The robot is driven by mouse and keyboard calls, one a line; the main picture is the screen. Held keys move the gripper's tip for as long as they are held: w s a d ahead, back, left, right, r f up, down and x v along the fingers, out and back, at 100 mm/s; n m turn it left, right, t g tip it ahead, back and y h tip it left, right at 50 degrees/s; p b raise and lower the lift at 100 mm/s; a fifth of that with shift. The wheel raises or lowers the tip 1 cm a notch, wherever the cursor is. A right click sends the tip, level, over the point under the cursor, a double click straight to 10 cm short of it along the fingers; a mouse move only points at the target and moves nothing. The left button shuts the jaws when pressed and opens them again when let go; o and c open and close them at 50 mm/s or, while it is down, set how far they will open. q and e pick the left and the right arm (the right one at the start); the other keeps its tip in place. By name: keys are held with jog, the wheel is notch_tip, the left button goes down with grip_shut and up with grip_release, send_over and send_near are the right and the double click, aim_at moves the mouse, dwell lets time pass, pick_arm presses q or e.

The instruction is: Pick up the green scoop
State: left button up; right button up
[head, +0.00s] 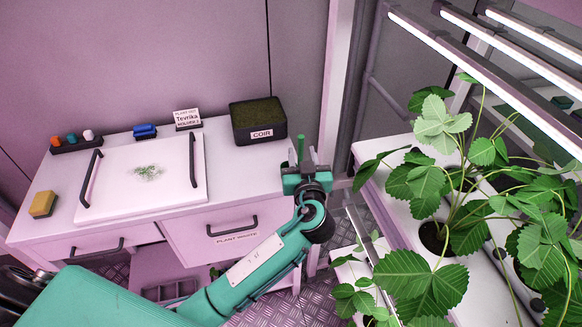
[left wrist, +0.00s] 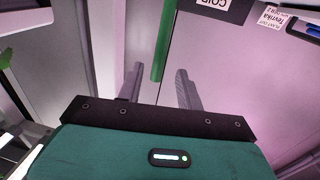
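The green scoop shows only as a slim upright green handle (head: 300,149) just beyond my left gripper, at the right end of the white bench. In the left wrist view the green handle (left wrist: 164,40) runs down from the top edge, in line with the gap between the fingers. My left gripper (head: 306,163) is open, with its two grey fingers apart (left wrist: 160,85). I see no finger touching the handle. The lower end of the scoop is hidden, and I cannot tell what it rests on or hangs from. My right gripper is not in view.
A black COIR bin (head: 258,121) stands on the bench (head: 225,178), left of the gripper. A white tray with black handles (head: 142,178) lies further left, near a yellow sponge (head: 42,204). A metal post (head: 338,80) and leafy plants (head: 425,185) crowd the right side.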

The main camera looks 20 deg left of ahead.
aim_at(301, 147)
pick_arm(q)
jog(key=p+x, duration=0.2)
jog(key=x, duration=0.1)
jog(key=shift+w, duration=0.4)
jog(key=shift+w+a+f, duration=0.15)
jog(key=shift+w+a, duration=0.15)
jog(key=shift+w, duration=0.15)
jog(key=shift+c, duration=0.9)
grip_shut()
